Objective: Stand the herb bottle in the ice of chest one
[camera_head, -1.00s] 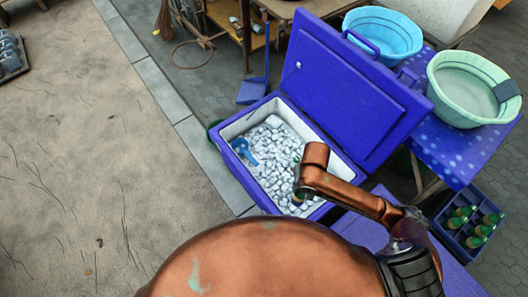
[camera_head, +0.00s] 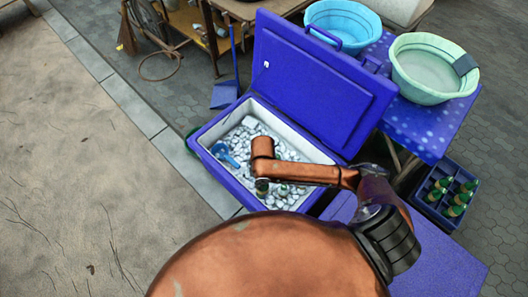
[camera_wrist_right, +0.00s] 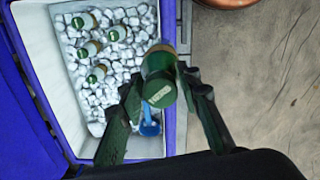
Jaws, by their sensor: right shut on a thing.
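The open blue chest (camera_head: 225,182) holds white ice (camera_head: 243,135) and its lid stands raised. My right gripper (camera_wrist_right: 163,82) is shut on a green bottle (camera_wrist_right: 160,68), seen cap-first in the right wrist view. There the bottle overlaps the chest's rim (camera_wrist_right: 168,25); its height over the ice is hard to tell. My left gripper is not in view.
A blue scoop (camera_head: 223,153) lies in the ice at the left end. A crate (camera_head: 428,205) with several bottles stands at the right. Two basins, one blue (camera_head: 350,22) and one pale green (camera_head: 436,90), sit on a spotted table behind the lid.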

